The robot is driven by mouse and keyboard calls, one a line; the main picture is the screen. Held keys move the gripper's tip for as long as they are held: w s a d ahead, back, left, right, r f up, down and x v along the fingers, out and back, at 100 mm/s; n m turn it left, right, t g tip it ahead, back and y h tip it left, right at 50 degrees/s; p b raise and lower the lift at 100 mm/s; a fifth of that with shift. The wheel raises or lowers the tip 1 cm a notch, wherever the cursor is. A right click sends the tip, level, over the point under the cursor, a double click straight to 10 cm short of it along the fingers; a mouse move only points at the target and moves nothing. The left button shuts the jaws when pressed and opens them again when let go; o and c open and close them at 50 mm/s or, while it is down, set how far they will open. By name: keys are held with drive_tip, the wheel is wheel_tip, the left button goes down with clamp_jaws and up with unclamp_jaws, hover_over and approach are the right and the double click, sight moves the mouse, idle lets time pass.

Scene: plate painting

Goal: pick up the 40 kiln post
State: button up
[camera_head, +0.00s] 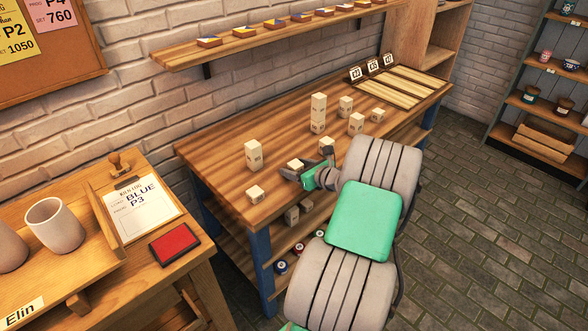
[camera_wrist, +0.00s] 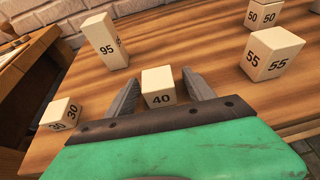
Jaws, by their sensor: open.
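The 40 kiln post (camera_wrist: 159,85) is a small pale block standing on the wooden table, its "40" facing me in the wrist view. My gripper (camera_wrist: 160,92) is open, with one dark finger on each side of the block. The fingers look apart from it; their exact depth past its front face is hard to tell. In the head view the same post (camera_head: 295,164) shows just beyond my gripper (camera_head: 303,170). The lower part of the block is close to the gripper's dark front edge.
The 95 post (camera_wrist: 105,40) stands behind left and the 30 post (camera_wrist: 61,113) at left. The 55 post (camera_wrist: 271,53) and 50 post (camera_wrist: 264,13) stand at right. Bare tabletop (camera_head: 225,150) lies left. A slotted tray (camera_head: 412,83) is at the table's far end.

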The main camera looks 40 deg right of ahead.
drive_tip(key=shift+c, duration=0.4)
drive_tip(key=shift+w, duration=0.1)
clamp_jaws()
